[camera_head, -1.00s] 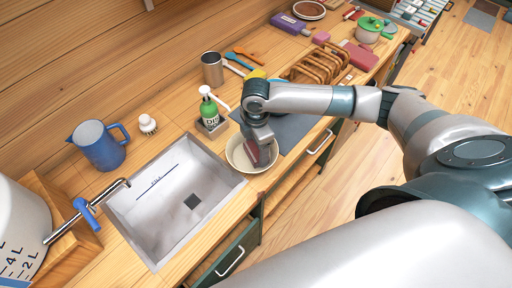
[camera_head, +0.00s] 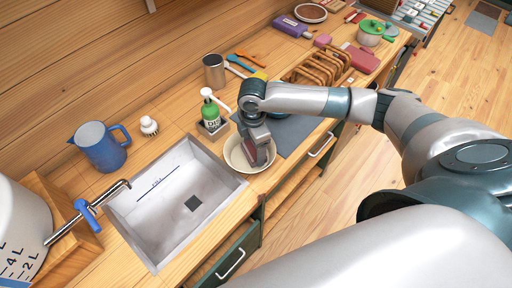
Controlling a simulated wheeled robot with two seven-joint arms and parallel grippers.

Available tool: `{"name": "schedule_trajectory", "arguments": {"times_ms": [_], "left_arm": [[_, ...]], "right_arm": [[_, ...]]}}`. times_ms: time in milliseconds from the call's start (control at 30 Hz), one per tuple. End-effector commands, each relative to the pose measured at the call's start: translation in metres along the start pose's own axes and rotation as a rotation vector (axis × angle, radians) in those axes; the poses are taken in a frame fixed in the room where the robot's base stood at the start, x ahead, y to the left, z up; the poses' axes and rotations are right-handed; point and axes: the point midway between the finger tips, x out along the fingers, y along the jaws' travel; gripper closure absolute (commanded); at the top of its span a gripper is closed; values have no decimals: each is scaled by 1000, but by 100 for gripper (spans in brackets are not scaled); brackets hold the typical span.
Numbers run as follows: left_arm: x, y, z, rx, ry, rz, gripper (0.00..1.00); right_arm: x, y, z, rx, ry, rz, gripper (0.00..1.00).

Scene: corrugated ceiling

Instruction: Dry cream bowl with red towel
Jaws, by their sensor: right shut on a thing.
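The cream bowl (camera_head: 233,157) stands upright on the wooden counter, just right of the sink. My right gripper (camera_head: 255,152) points down into the bowl and is shut on the red towel (camera_head: 262,156), a small dark red piece showing at its fingertips. The towel is inside the bowl; whether it touches the bowl's wall is hard to tell. The gripper hides part of the bowl's inside and back rim. My left gripper is not in view.
The metal sink (camera_head: 175,220) lies left of the bowl. A green soap bottle (camera_head: 210,112) stands close behind it. A grey mat (camera_head: 293,133) and a wooden rack (camera_head: 318,66) are to the right. A blue pitcher (camera_head: 101,147) stands behind the sink.

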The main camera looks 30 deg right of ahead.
Motion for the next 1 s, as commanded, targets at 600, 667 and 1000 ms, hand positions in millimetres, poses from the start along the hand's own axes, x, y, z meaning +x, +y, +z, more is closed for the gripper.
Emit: {"name": "schedule_trajectory", "arguments": {"times_ms": [600,667,1000], "left_arm": [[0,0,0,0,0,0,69],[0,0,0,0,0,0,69],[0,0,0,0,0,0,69]], "right_arm": [[-1,-4,-8,0,0,-1,48],[-1,-4,-8,0,0,-1,48],[0,-8,-9,-1,1,-1,48]]}}
